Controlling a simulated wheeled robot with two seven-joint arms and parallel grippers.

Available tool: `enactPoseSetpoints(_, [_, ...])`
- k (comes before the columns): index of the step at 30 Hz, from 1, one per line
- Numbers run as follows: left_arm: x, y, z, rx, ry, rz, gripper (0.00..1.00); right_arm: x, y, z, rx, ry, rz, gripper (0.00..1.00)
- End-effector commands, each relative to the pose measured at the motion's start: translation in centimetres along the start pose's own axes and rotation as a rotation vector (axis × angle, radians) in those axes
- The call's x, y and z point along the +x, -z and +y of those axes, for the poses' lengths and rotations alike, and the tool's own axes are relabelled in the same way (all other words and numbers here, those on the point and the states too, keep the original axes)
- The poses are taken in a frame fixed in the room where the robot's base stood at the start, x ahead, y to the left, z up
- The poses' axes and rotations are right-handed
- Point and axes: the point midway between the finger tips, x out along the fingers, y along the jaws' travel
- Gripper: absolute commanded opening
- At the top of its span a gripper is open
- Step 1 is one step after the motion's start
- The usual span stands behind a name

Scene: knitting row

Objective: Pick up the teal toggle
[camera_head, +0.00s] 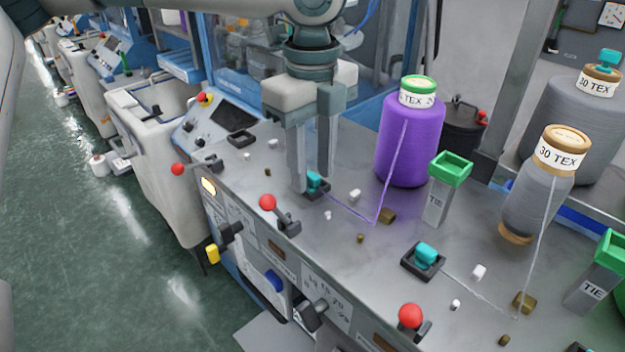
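A teal toggle (314,180) sits in a dark square base on the grey metal worktop, near the middle of the view. My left gripper (311,178) points straight down over it, with two grey fingers apart. The fingertips are low at the toggle, one on its left and one behind it; I cannot tell whether they touch it. The near finger partly covers the base. A second teal toggle (426,253) stands in another dark base further right. A teal piece (608,60) also sits on top of a grey cone. My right gripper is not in view.
A purple yarn cone (409,140) stands just right of my gripper, its thread running to the worktop. Green-topped TIE posts (447,190), a tilted grey cone (543,185) and red-knobbed levers (270,204) stand around. Small white and brown blocks lie on the worktop (345,265).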

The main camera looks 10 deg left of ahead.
Motion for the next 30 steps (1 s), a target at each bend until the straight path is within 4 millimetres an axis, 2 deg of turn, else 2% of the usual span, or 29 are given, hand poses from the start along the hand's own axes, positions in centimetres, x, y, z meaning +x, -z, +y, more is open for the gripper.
enactPoseSetpoints(4, [0.0,0.0,0.0,0.000,0.000,0.000,0.34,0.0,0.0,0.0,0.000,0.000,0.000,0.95])
enactPoseSetpoints(8, [0.0,0.0,0.0,0.000,0.000,0.000,0.03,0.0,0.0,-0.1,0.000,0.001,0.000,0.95])
enactPoseSetpoints(9, [0.0,0.0,0.0,0.000,0.000,0.000,0.00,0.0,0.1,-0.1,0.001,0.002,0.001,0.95])
enactPoseSetpoints(23, [-0.4,0.0,0.0,0.000,0.001,0.000,0.00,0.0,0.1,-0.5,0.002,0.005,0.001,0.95])
enactPoseSetpoints(30, [-2.8,0.0,-0.1,0.000,0.003,-0.001,0.00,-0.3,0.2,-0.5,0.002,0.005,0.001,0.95])
